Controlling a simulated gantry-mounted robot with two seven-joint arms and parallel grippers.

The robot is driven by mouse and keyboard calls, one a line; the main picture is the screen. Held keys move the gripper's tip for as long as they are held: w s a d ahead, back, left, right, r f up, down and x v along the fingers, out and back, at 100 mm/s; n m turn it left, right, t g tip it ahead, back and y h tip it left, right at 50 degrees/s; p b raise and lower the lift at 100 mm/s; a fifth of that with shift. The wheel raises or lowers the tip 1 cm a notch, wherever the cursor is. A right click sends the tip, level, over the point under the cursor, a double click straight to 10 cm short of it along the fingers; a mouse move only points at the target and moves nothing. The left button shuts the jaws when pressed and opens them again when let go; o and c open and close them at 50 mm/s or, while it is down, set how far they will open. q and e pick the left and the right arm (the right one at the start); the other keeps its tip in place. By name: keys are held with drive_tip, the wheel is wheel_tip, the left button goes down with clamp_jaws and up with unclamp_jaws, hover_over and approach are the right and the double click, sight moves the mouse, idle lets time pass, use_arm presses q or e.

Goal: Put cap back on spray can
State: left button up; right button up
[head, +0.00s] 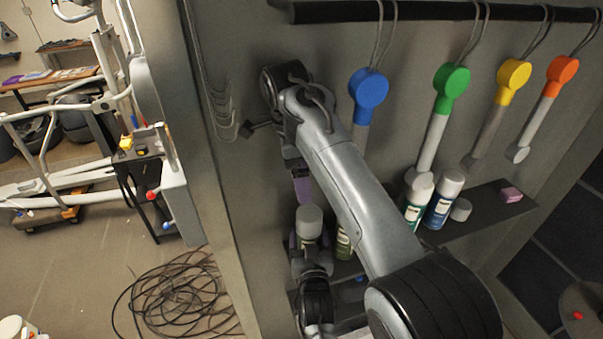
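A spray can with a grey cap-like top (309,222) shows at lower centre. Grey and black arm parts of mine stand just below it and hide its lower body. I cannot tell whether a gripper touches it. An olive can (344,243) is beside it, its top hidden behind my large arm link. A green-and-white can (417,203) and a blue can (443,203), both with pale tops, stand on the shelf at right. A loose grey cap (461,210) sits right of the blue can. No gripper fingertips show clearly.
The dark shelf (487,219) also holds a pink block (510,195). Blue (368,88), green (452,79), yellow (513,77) and orange (562,69) headed tools hang above it. My large arm link crosses in front of the wall panel. Coiled cable (180,300) lies on the floor at left.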

use_arm(q)
drive_tip(key=o, duration=1.5)
drive_tip(key=shift+s, duration=0.1)
drive_tip(key=s, duration=0.7)
drive_tip(key=s+d, duration=0.1)
drive_tip(key=s, duration=0.2)
drive_tip(key=shift+s+d, duration=0.1)
drive_tip(key=shift+s, duration=0.2)
